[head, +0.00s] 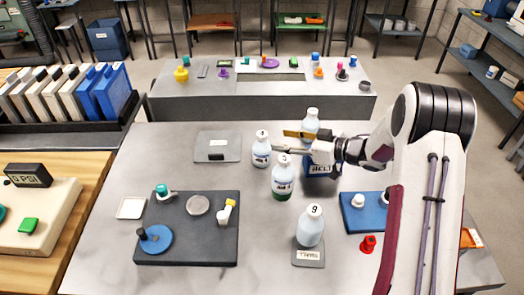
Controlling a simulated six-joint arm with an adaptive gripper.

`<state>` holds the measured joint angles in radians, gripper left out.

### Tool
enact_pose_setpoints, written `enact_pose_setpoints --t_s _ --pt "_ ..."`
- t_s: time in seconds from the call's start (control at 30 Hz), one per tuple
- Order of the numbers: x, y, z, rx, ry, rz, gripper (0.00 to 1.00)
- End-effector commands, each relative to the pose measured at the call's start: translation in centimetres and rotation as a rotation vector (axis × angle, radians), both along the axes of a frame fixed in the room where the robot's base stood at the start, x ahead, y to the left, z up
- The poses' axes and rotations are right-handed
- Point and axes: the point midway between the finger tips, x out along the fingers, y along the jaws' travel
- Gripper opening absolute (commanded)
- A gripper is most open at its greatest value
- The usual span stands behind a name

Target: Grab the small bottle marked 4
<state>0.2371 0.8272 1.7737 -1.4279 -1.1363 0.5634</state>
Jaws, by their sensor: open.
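Several white-capped bottles stand on the grey table. One bottle (261,155) stands left of my gripper. A bottle with a dark green lower part (283,182) stands just in front of it, and another bottle (310,121) stands behind the fingers. A bottle with a 9 on its cap (310,232) stands nearer, on a grey labelled plate. The marks on the other caps are too small to read, so I cannot tell which is marked 4. My gripper (283,141) is open and reaches in from the right among the bottles, its fingers pointing left; I see nothing between them.
A blue labelled block (320,170) sits under my gripper. A dark tray (188,250) with small parts lies front left, a grey plate (212,153) back left. A blue mat (352,220) and red piece (368,244) lie right.

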Motion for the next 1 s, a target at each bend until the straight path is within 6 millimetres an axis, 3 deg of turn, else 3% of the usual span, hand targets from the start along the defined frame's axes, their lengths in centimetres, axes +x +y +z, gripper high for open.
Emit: enact_pose_setpoints --t_s 0.53,1.0 --pt "1.3 1.9 -0.8 -0.001 0.000 -0.001 0.44" --pt "1.6 2.3 -1.0 -0.002 0.000 -0.001 0.44"
